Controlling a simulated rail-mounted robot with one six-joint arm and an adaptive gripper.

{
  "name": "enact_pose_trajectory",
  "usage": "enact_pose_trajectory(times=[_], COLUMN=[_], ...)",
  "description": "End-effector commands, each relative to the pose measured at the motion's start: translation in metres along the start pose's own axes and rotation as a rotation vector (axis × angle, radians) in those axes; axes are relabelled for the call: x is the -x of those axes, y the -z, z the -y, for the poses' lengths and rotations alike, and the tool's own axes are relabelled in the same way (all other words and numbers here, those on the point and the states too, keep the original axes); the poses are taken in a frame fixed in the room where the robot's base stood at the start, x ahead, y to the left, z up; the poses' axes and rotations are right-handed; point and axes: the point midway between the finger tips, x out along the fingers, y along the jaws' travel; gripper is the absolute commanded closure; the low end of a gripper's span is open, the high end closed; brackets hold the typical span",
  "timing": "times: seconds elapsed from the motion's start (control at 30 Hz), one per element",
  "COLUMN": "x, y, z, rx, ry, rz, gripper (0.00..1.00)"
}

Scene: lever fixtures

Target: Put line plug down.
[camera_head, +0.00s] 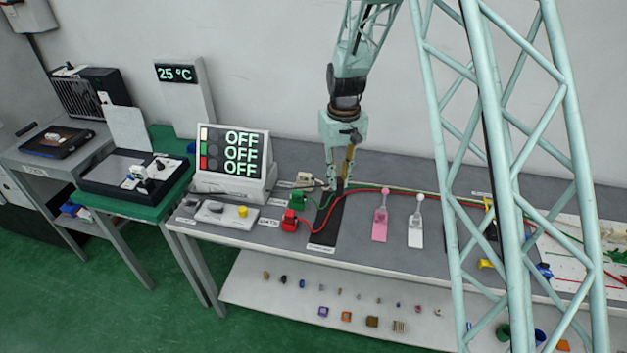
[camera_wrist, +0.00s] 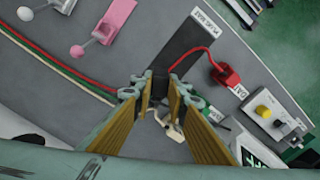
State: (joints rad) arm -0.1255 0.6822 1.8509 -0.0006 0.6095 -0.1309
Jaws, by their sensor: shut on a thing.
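My gripper (camera_head: 340,184) points down over the far end of the dark plug mat (camera_head: 326,226) on the grey bench. In the wrist view my gripper (camera_wrist: 161,82) is shut on a small dark thing (camera_wrist: 160,87), which I take for the line plug. The fingers hide most of it, and I cannot tell whether it touches the mat. The red plug (camera_head: 289,220) sits left of the mat; it also shows in the wrist view (camera_wrist: 226,76). The green plug (camera_head: 297,201) and a cream plug (camera_head: 306,180) are behind it.
Red, green and cream cables run right along the bench. A pink lever (camera_head: 380,222) and a white lever (camera_head: 416,230) stand right of the mat. A display reading OFF (camera_head: 232,155) and a panel with a yellow knob (camera_head: 242,211) are on the left. The mat's near part is bare.

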Motion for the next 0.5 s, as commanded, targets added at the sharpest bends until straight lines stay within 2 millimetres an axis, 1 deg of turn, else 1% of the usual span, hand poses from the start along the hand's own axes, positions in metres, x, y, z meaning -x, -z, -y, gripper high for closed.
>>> enact_pose_trajectory(times=[0.03,0.2,0.33,0.5], x=[-0.002,-0.009,-0.017,-0.021], y=[-0.005,-0.019,-0.027,-0.032], z=[-0.015,-0.052,-0.073,-0.086], rx=[-0.039,-0.149,-0.210,-0.249], ry=[0.000,0.000,0.000,0.000], rz=[-0.001,-0.001,-0.001,-0.001], gripper=[1.00,1.00,1.00,1.00])
